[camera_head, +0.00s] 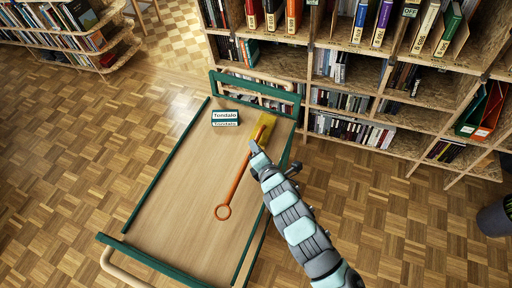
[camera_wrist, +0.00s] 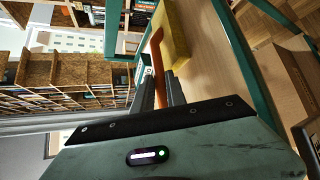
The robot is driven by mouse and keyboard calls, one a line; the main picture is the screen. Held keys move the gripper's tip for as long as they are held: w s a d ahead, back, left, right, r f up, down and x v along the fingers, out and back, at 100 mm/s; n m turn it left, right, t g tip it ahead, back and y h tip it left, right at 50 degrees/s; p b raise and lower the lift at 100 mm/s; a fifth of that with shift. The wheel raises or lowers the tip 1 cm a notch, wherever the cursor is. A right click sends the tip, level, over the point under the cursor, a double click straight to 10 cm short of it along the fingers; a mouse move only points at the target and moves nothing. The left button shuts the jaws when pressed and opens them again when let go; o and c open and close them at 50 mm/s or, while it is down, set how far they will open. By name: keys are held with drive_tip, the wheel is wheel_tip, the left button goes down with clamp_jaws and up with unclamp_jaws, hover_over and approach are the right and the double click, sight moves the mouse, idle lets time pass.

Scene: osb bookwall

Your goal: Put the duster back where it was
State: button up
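The duster has a yellow head (camera_head: 265,127) and a long orange handle (camera_head: 236,185) ending in a ring. It is over the wooden deck of a green-railed cart (camera_head: 180,190), head toward the far end, ring toward the near end. My gripper (camera_head: 254,148) is at the handle just below the head. In the wrist view its two dark fingers (camera_wrist: 160,88) sit close on either side of the orange handle (camera_wrist: 156,55), with the yellow head (camera_wrist: 174,35) just beyond. I cannot tell whether the duster touches the deck.
A small green and white box (camera_head: 225,118) labelled "Tondalo" lies on the deck left of the duster head. Green rails edge the cart. A bookcase (camera_head: 345,50) full of books and binders stands behind and to the right. Another shelf (camera_head: 70,40) is at upper left. Parquet floor surrounds the cart.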

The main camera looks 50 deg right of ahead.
drive_tip(key=o, duration=0.5)
